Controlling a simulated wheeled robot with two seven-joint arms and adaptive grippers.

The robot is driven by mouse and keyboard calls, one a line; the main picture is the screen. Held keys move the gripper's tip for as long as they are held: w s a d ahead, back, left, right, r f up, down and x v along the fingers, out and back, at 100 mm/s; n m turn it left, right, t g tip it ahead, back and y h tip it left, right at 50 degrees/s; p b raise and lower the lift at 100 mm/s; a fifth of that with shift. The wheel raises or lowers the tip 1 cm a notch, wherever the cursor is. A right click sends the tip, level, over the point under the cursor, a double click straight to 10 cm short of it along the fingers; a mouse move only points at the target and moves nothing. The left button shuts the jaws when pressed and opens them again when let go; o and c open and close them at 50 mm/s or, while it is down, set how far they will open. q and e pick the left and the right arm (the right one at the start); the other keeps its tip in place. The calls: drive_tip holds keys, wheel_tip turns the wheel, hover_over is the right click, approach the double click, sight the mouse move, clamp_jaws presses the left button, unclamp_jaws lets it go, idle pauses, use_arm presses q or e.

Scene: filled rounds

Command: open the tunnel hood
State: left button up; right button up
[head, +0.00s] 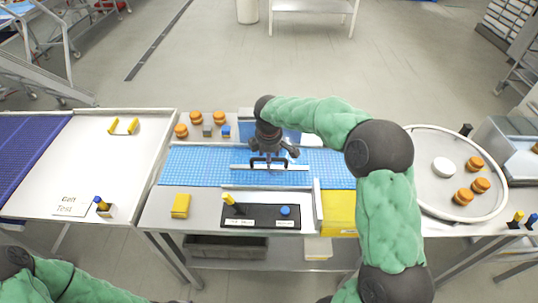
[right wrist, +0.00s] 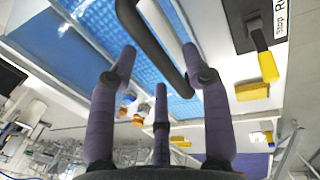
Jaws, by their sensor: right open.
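The tunnel hood (head: 240,167) is over the middle of the blue conveyor belt (head: 195,165), largely hidden by my right arm; its front edge is a pale bar. A black bar handle (head: 268,166) stands on it, and the handle (right wrist: 150,38) also crosses the top of the right wrist view. My right gripper (head: 267,152) is over the handle with its fingers spread. In the right wrist view the open fingertips (right wrist: 159,55) lie on either side of the handle; I cannot tell whether they touch it. My left gripper is out of view.
A black control panel (head: 260,216) with a yellow lever (head: 230,202) and blue knob sits in front of the belt. A yellow block (head: 181,206) stands at its left. A round tray (head: 480,209) with orange and white rounds is at the right.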

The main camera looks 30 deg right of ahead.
clamp_jaws()
